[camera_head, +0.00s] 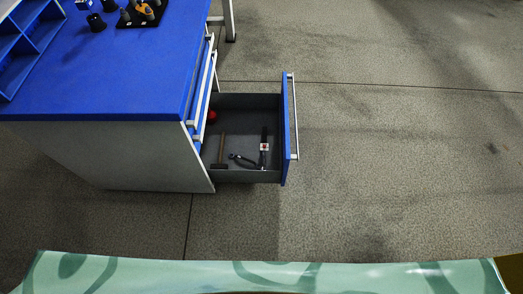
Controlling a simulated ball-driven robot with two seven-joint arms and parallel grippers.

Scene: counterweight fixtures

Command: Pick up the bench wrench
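An open drawer (245,176) sticks out to the right from the blue-topped workbench. Inside it lie a hammer-like tool (221,152) with a brown handle, a dark curved tool (242,160) like pliers, and a long dark upright-lying tool (264,138) with a small pale label with red on it. A small red item (211,115) shows at the drawer's inner left, partly hidden by the bench. The tools are too small to tell for sure which one is the bench wrench. Neither of my grippers is in view.
The blue bench top (130,75) carries a blue divided tray (35,40) at the left and a black holder (140,14) with several small items at the back. The grey floor (400,170) at the right is clear.

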